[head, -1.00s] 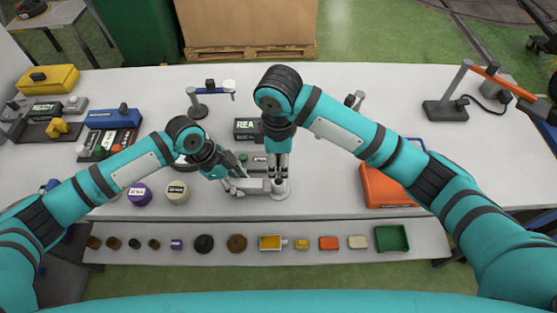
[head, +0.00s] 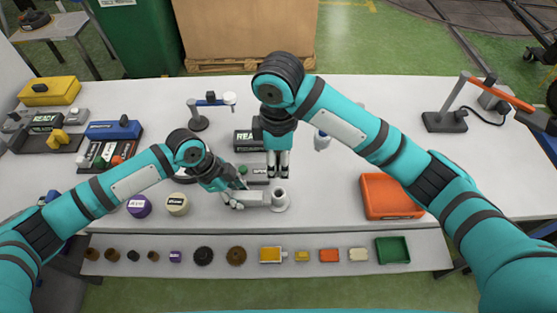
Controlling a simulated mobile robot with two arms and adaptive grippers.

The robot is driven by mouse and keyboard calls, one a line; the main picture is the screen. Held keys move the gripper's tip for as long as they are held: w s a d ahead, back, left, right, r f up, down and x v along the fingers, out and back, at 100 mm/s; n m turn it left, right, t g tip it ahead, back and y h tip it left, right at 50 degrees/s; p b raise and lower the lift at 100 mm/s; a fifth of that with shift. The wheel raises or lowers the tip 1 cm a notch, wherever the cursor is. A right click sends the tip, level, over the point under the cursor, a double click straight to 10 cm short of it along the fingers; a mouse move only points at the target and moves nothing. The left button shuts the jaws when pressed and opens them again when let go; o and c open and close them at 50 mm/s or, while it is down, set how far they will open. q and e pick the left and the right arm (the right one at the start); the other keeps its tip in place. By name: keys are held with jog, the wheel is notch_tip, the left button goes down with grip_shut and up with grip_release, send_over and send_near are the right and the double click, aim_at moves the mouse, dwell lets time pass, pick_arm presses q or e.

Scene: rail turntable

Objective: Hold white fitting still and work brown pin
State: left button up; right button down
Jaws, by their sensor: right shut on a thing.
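The white fitting (head: 256,199) lies near the front edge of the white table, with a round upright socket (head: 279,196) at its right end. My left gripper (head: 236,198) is at the fitting's left end; whether its fingers are closed on it is too small to tell. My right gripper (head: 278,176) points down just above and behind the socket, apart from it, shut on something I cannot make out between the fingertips. The brown pin is not clearly visible; several small brown pieces (head: 92,254) stand at the left of the front shelf.
The front shelf (head: 215,267) holds a row of small parts and a green tray (head: 392,250). An orange bin (head: 390,196) stands to the right. A dark labelled block (head: 243,140) stands behind the grippers. Purple (head: 139,206) and cream (head: 177,204) round pieces sit left of the fitting.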

pick_arm(q)
jog(key=o, duration=0.4)
